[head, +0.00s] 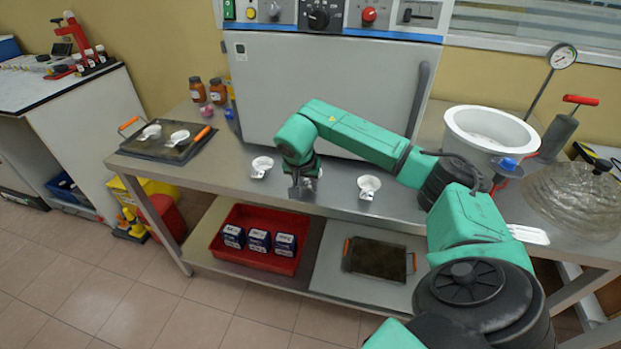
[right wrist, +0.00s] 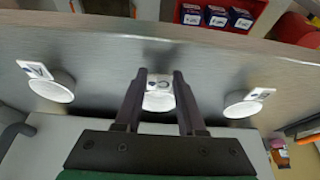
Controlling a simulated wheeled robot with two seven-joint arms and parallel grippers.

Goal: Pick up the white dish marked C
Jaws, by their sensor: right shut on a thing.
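Three small white dishes with square tags stand in a row along the front of the steel bench. In the head view one dish (head: 262,166) is left of my right gripper (head: 303,190) and another dish (head: 369,185) is right of it. My right gripper is shut on the middle dish (right wrist: 159,101), which sits between the fingertips (right wrist: 158,78) in the right wrist view. The outer dishes show there at left (right wrist: 52,88) and right (right wrist: 244,106). The tag letters are too small to read surely. My left gripper is not in view.
A dark tray (head: 150,150) with two more white dishes is on the bench's left end. A grey oven (head: 320,95) stands behind, and a white pot (head: 490,130) at right. A red bin (head: 262,262) with blue boxes and another tray (head: 378,259) are on the lower shelf.

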